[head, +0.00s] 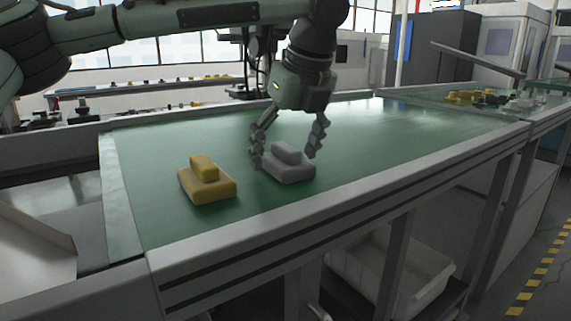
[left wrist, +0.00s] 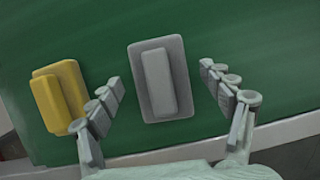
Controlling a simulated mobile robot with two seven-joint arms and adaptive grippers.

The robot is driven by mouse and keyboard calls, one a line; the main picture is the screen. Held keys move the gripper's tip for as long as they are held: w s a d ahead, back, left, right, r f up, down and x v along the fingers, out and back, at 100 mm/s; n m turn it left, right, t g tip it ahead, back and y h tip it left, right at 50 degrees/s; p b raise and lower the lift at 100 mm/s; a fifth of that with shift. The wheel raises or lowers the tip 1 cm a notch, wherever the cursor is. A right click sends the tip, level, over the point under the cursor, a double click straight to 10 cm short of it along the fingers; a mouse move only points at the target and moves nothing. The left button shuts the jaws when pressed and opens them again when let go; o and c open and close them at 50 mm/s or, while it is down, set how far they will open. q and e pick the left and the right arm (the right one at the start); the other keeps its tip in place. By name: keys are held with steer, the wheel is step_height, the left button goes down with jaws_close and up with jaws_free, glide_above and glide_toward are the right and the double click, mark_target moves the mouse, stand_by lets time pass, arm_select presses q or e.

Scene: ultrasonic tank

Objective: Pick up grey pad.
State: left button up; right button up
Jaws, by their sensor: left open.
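The grey pad (head: 290,172) is a flat block with a smaller raised block on top, lying on the green belt (head: 400,128). It also shows in the left wrist view (left wrist: 176,60), upright in the picture near the middle. My left gripper (head: 285,155) points down over the grey pad with its fingers open. One finger is at each side of the pad in the head view. In the left wrist view my left gripper (left wrist: 170,85) has its fingertips apart, with the pad between and slightly beyond them. My right gripper is not in view.
A yellow pad (head: 208,188) of similar shape lies to the left of the grey pad, near the left finger in the wrist view (left wrist: 47,102). The conveyor has a grey rim (head: 330,200) along its front. Several small parts lie far right. The belt's middle is clear.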

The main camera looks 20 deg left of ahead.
mark_target(277, 144)
arm_select(q)
steer(key=shift+f, duration=0.1)
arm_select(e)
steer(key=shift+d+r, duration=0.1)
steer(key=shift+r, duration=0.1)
arm_select(q)
steer(key=shift+w, duration=0.1)
steer(key=c, duration=1.2)
steer(key=shift+c, duration=0.3)
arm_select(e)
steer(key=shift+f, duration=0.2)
arm_select(q)
steer(key=shift+r, duration=0.4)
steer(key=r, duration=0.3)
steer(key=shift+a+r+p, duration=0.3)
steer(key=shift+a+r, duration=0.05)
steer(key=shift+r, duration=0.05)
steer(key=s+a+r+p, duration=0.1)
steer(key=s+a+r, duration=0.5)
steer(key=a, duration=0.3)
steer(key=shift+s+r, duration=0.2)
steer(key=shift+s, duration=0.25)
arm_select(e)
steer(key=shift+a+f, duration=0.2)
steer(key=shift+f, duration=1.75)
